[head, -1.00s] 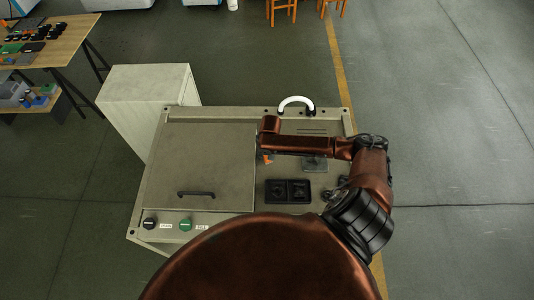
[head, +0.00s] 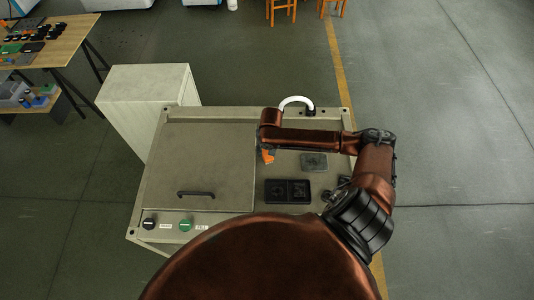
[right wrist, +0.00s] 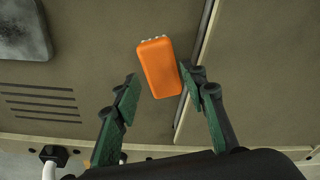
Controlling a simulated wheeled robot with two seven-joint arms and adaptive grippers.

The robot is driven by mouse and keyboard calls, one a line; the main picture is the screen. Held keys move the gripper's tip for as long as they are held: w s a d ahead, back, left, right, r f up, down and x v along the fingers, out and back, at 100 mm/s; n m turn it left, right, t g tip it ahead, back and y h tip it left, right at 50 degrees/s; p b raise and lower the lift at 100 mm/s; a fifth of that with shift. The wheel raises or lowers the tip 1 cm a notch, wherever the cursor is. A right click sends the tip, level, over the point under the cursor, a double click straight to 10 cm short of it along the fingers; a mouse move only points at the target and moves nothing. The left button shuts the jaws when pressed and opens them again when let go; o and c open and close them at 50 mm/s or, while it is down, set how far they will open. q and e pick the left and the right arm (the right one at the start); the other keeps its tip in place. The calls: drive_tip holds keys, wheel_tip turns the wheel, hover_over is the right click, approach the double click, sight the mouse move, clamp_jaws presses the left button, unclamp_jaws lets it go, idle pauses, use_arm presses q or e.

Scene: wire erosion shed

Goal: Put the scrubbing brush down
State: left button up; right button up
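The orange scrubbing brush (head: 268,157) is on the machine top, just right of the large lid's edge, partly hidden under my right arm in the head view. In the right wrist view the brush (right wrist: 160,67) shows its orange back, with pale bristle tips at its far end. My right gripper (right wrist: 160,78) is open, its green-padded fingers spread. The left finger is clear of the brush; the right finger is close beside it, and I cannot tell if they touch. My left gripper is out of view.
The lid (head: 205,150) has a black handle (head: 196,194). A white curved pipe (head: 297,101) rises at the back edge. The lid is bare.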

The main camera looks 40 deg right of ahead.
wheel_tip(320, 180, up, 7)
drive_tip(key=s, duration=0.1)
drive_tip(key=shift+a+r, duration=0.2)
idle(0.5)
